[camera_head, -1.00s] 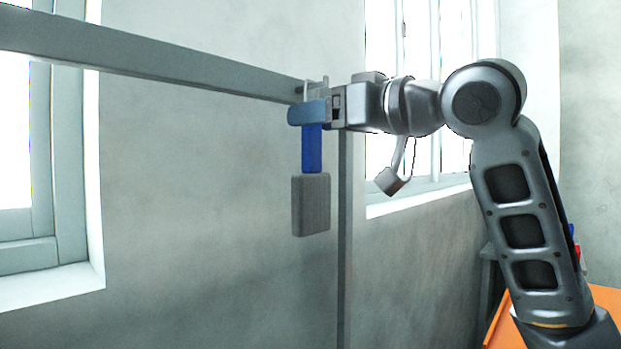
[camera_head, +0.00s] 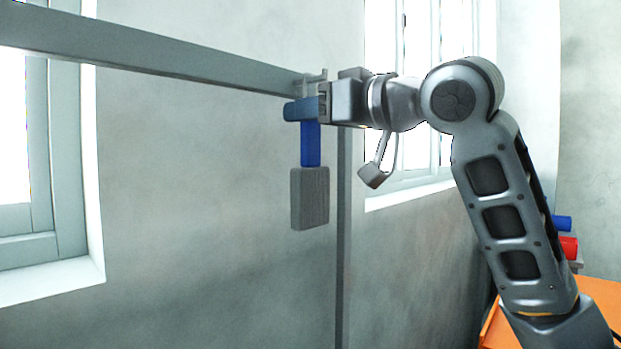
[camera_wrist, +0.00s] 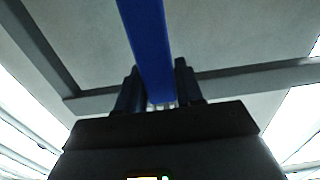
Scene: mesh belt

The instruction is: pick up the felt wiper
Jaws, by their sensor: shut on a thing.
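The felt wiper (camera_head: 310,198) has a blue handle and a grey block at its lower end. It hangs upright with the block down, in front of the grey wall. My gripper (camera_head: 303,109) is shut on the upper part of the blue handle, just below the end of a rail. In the wrist view the handle (camera_wrist: 147,45) runs up out of the picture from between my two fingers (camera_wrist: 158,92). The grey block is out of that view. The top of the handle is hidden by my fingers in the head view.
A vertical post (camera_head: 342,240) stands right of the wiper. An orange surface (camera_head: 597,300) with blue and red items (camera_head: 568,247) lies at lower right.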

